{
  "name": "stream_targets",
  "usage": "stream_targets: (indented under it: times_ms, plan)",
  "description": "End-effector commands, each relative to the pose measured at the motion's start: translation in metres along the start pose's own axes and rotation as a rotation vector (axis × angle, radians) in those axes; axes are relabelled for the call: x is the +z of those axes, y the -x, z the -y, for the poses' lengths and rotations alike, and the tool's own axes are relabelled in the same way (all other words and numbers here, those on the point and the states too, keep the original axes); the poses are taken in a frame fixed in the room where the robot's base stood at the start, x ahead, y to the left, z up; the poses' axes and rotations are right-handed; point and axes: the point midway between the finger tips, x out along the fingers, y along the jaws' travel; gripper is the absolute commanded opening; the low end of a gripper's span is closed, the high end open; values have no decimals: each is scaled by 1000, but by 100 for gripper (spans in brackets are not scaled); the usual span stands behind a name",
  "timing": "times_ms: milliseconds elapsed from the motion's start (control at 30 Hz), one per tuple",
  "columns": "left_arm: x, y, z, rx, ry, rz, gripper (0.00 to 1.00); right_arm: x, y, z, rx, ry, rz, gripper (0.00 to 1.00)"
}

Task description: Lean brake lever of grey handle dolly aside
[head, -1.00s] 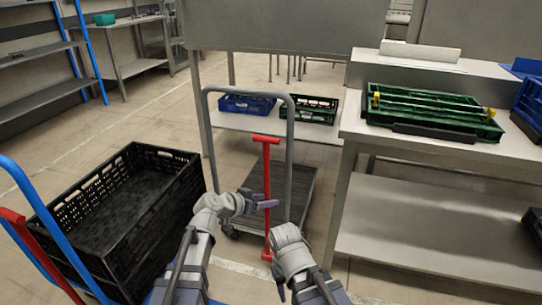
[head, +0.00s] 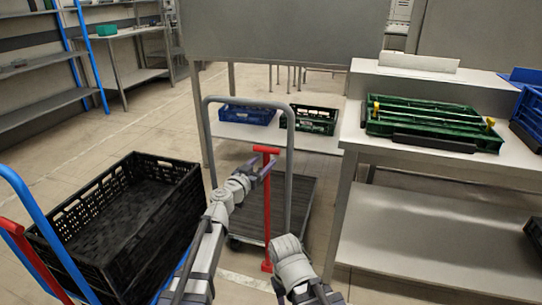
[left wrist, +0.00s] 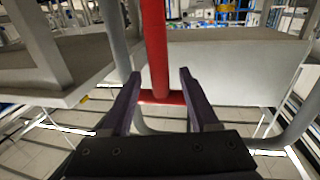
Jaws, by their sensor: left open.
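The grey handle dolly has a grey tube handle (head: 289,150) and a dark flat deck (head: 303,198). Its red brake lever (head: 267,220) stands about upright in front of the deck, with a short crossbar on top. My left gripper (head: 260,172) is open just below that crossbar. In the left wrist view the red lever (left wrist: 154,45) passes between the spread purple fingers (left wrist: 160,82), with clear gaps on both sides. My right gripper (head: 280,296) is low at the bottom edge, mostly hidden by its wrist.
A black crate (head: 165,180) sits on a blue-handled dolly (head: 35,215) at left. A steel table (head: 350,130) with a green crate (head: 432,124) stands at right. Blue (head: 247,114) and dark green (head: 316,119) crates sit behind the dolly.

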Motion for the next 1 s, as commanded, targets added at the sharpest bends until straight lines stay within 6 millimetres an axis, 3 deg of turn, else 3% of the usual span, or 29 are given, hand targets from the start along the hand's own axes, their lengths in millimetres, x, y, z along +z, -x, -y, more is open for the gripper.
stream_targets:
  times_ms: [300, 667, 1000]
  plan:
    - [0, -51, 1, 1, 0, 0, 61, 0, 0, 0, 0, 0, 0, 50]
    - [0, -57, -1, 1, 0, 0, 60, 0, 0, 0, 0, 0, 0, 50]
    - [0, -57, 0, 1, 0, 0, 21, 0, 0, 0, 0, 0, 0, 50]
